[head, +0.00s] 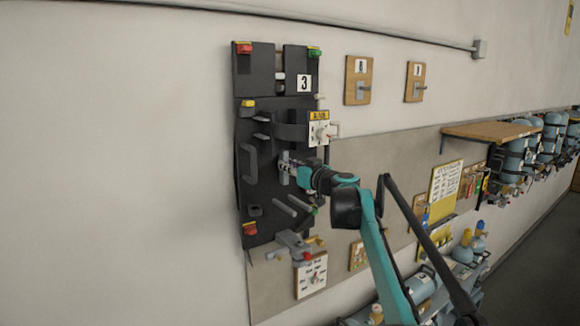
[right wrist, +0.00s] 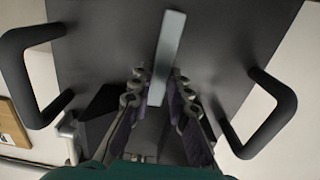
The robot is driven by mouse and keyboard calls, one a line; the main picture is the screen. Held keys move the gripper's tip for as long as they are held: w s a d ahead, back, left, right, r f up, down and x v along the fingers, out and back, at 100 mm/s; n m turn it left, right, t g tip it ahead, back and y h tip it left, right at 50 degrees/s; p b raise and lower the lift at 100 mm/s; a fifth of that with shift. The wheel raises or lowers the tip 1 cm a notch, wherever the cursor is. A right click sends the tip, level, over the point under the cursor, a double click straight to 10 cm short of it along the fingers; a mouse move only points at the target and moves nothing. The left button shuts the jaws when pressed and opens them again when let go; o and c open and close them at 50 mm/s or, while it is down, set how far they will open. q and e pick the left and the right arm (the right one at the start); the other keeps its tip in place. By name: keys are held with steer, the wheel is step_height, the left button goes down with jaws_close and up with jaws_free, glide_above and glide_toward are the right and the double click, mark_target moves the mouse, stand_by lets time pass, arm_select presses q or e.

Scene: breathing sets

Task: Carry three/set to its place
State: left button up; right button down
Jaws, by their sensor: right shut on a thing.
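A dark backplate (head: 246,214) with side handles, pegs and coloured blocks is upright at the wall. Above it is a dark panel (head: 262,72) with a "3" tag (head: 304,83); I cannot tell whether the two are joined. My right gripper (head: 286,168) is at the middle of the backplate, shut on its pale grey bar (head: 283,160). In the right wrist view the fingers (right wrist: 158,95) lie on both sides of the bar (right wrist: 170,45), with black loop handles (right wrist: 268,112) left and right. Contact between backplate and wall is hidden. My left gripper is out of view.
Two wooden plaques with hooks (head: 359,80) (head: 415,82) are right of the panel. A wooden shelf (head: 490,131) juts out farther right, with pale blue cylinders (head: 515,155) beyond. The wall at left is bare.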

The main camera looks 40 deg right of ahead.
steer(key=shift+w+r, duration=0.1)
steer(key=shift+w, duration=0.25)
steer(key=shift+f, duration=0.4)
steer(key=shift+f+b, duration=0.65)
steer(key=shift+f, duration=0.05)
stand_by(0.4)
steer(key=c, duration=1.4)
jaws_free()
steer(key=shift+s, duration=0.1)
steer(key=shift+c, duration=0.2)
steer(key=shift+o, duration=0.4)
steer(key=shift+s+a, duration=0.1)
steer(key=s+a, duration=0.1)
steer(key=s, duration=1.1)
steer(key=shift+a, duration=0.2)
